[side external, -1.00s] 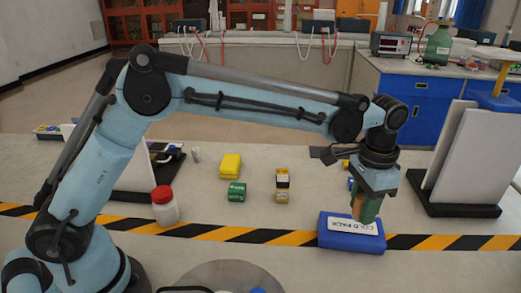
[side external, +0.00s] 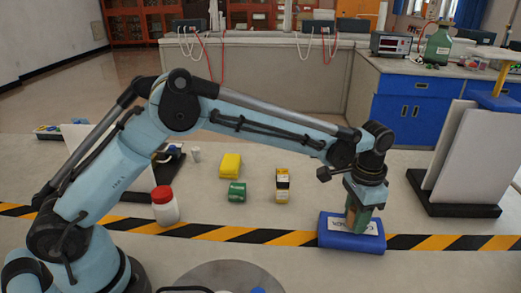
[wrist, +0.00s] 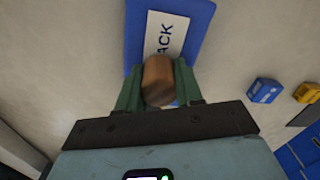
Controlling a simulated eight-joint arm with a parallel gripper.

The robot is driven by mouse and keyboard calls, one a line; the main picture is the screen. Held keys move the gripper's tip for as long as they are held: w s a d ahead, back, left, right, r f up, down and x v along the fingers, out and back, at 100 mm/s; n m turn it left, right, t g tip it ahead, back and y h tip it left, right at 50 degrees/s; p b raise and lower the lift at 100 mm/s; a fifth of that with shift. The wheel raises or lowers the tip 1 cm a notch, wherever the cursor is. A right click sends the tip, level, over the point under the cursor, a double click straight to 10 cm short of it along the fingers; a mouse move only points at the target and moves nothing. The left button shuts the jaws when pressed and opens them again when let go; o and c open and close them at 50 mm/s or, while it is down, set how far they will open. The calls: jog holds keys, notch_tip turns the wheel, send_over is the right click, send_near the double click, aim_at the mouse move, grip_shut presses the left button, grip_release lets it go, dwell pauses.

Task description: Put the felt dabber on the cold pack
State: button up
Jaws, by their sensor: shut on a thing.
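The cold pack (side external: 350,242) is a flat blue block with a white label on top, lying on the bench at the striped tape. It also shows in the wrist view (wrist: 196,32), partly hidden by my gripper. My gripper (side external: 357,224) points down over the cold pack, its green fingers shut on the felt dabber (wrist: 158,80), a brown, rounded cylinder. In the side view the dabber (side external: 350,218) shows as a small tan strip between the fingers. It is at or just above the label; I cannot tell whether it touches.
A red-capped white jar (side external: 165,207), a green cylinder (side external: 237,192), a yellow block (side external: 230,165) and a yellow-and-black item (side external: 282,186) stand left of the cold pack. White panels on a black base (side external: 455,195) stand to the right. The bench between is clear.

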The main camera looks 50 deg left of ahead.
jog(key=o, duration=1)
notch_tip(320, 180, up, 12)
jog(key=s+a+r+n+t, duration=0.1)
jog(key=s+a+r, duration=0.2)
jog(key=a, duration=0.2)
jog(key=s+a+f+n+t, duration=0.1)
jog(key=s+a+t, duration=0.1)
jog(key=s+a, duration=0.2)
jog(key=s+a+f+n+t, duration=0.2)
jog(key=s+a, duration=0.3)
jog(key=s, duration=0.2)
jog(key=s+a+f+n+t, duration=0.2)
jog(key=s+a, duration=0.3)
jog(key=shift+s+a+f, duration=0.1)
jog(key=shift+s, duration=0.1)
